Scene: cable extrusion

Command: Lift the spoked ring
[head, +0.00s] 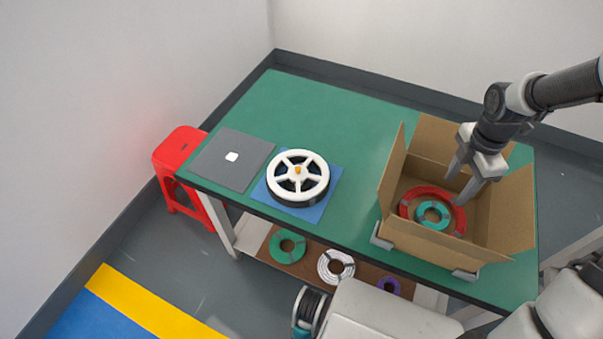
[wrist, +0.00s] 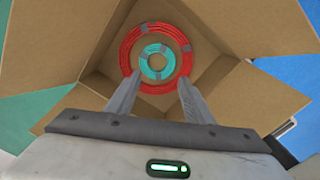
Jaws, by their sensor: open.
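The spoked ring (head: 298,176) is a white wheel with several spokes and an orange centre. It lies flat on a dark round base, over a blue mat (head: 324,206) on the green table. My gripper (head: 463,189) is well to the right of it, over the open cardboard box. The fingers point down and are open, with nothing between them. In the wrist view my gripper (wrist: 155,100) shows both fingers apart, with a red coil (wrist: 128,50) and a teal coil (wrist: 157,62) in the box beyond them. The spoked ring is not in the wrist view.
The cardboard box (head: 430,243) has raised flaps around my gripper. A grey mat (head: 222,174) with a small white piece (head: 232,157) lies left of the ring. A red stool (head: 180,150) stands beside the table. The table (head: 330,115) is clear behind the ring.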

